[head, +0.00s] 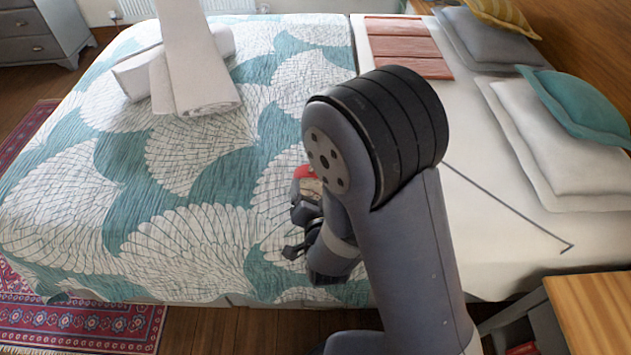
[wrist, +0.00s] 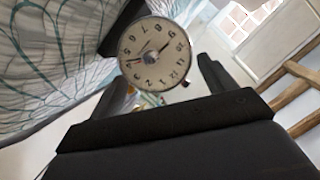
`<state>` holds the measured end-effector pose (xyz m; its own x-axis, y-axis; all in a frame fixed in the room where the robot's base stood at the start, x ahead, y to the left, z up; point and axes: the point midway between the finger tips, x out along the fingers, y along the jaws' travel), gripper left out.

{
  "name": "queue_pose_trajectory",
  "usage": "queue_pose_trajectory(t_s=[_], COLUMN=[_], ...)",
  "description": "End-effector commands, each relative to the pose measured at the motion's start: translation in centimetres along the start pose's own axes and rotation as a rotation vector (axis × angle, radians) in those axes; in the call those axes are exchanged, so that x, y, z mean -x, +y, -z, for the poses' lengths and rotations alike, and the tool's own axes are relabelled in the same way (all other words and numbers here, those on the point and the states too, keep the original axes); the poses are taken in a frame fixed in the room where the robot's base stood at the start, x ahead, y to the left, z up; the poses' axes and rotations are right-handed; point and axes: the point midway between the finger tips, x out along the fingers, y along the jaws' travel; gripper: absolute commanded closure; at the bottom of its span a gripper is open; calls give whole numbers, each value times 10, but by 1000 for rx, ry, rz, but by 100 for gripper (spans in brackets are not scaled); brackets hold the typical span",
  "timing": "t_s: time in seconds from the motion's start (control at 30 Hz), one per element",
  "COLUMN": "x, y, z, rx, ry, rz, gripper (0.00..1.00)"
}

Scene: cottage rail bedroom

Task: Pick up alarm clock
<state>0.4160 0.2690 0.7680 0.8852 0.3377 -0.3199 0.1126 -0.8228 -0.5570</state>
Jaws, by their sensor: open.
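The alarm clock (wrist: 153,53) shows in the wrist view as a round cream dial with dark numerals and a thin rim, tilted in the picture. It appears just beyond and between the two dark fingers of my gripper (wrist: 165,55). The gripper is open, and I cannot tell whether either finger touches the clock. In the head view my gripper (head: 297,232) is low over the bed, partly hidden by my arm. A small red and pale object (head: 306,174), perhaps the clock, shows beside it, partly covered by the arm.
The bed (head: 190,255) has a teal and white fan-patterned cover. A wooden-topped nightstand (head: 600,305) stands at lower right.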

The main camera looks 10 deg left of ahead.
Motion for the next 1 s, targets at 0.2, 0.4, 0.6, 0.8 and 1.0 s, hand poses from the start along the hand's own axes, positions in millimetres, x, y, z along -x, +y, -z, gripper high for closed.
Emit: queue_pose_trajectory(t_s=[0.2,0.4,0.6,0.8,1.0], x=[-17,-47,-62,-62,-61], y=[1,4,4,4,4], z=[1,2,2,2,1], rx=[0,0,1,1,1], ry=[0,0,0,-1,-1], rz=[-1,-2,1,1,1], gripper=[3,0,0,0,16])
